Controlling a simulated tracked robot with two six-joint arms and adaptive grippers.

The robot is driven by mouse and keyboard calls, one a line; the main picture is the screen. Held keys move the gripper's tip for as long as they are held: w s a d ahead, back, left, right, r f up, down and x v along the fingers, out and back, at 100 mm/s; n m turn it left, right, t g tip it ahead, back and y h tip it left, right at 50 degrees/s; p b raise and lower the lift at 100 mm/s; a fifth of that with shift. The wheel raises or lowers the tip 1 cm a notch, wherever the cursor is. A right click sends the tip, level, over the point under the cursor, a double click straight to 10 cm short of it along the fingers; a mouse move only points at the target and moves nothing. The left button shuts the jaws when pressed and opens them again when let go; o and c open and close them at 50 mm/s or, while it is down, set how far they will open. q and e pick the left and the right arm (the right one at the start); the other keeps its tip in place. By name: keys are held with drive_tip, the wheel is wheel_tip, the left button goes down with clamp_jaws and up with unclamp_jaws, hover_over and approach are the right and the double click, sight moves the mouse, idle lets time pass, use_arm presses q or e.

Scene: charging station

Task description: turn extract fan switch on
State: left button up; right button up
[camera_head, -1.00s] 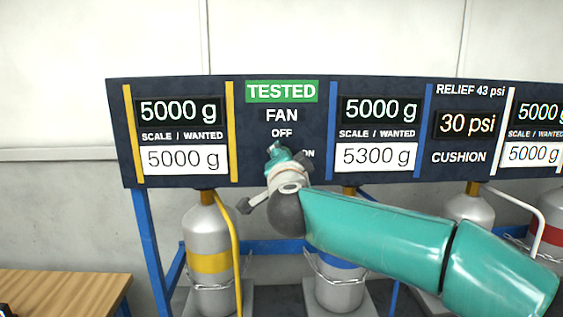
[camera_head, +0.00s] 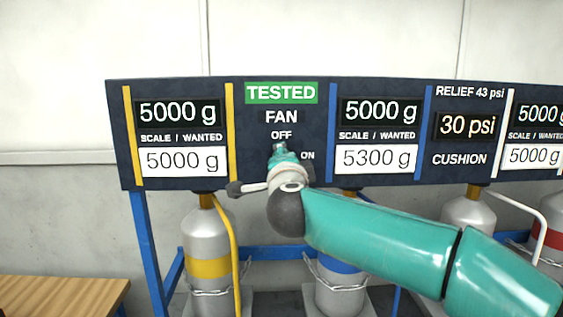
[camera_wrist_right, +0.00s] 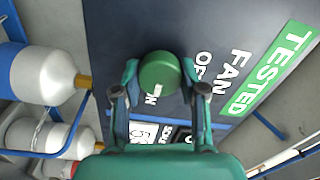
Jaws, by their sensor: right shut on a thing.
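The fan switch is a round green knob (camera_wrist_right: 160,72) on the dark panel, seen in the right wrist view. In the head view my gripper and wrist hide most or all of it. The FAN and OFF labels (camera_head: 281,125) are above it and the ON label (camera_head: 307,155) is to its right. My right gripper (camera_head: 281,152) is at the panel just below OFF. In the wrist view its two fingers (camera_wrist_right: 160,80) are on both sides of the knob, shut on it. My left gripper is not in view.
The dark panel (camera_head: 240,180) also carries a green TESTED sign (camera_head: 281,93) and scale displays. Below it stand grey cylinders (camera_head: 208,235) with chains and hoses in a blue frame (camera_head: 147,230). A wooden table (camera_head: 60,295) is at the lower left.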

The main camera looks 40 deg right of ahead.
drive_tip(key=shift+f, duration=0.15)
drive_tip(key=o, duration=1.1)
drive_tip(key=shift+o, duration=0.2)
drive_tip(key=v, duration=1.2)
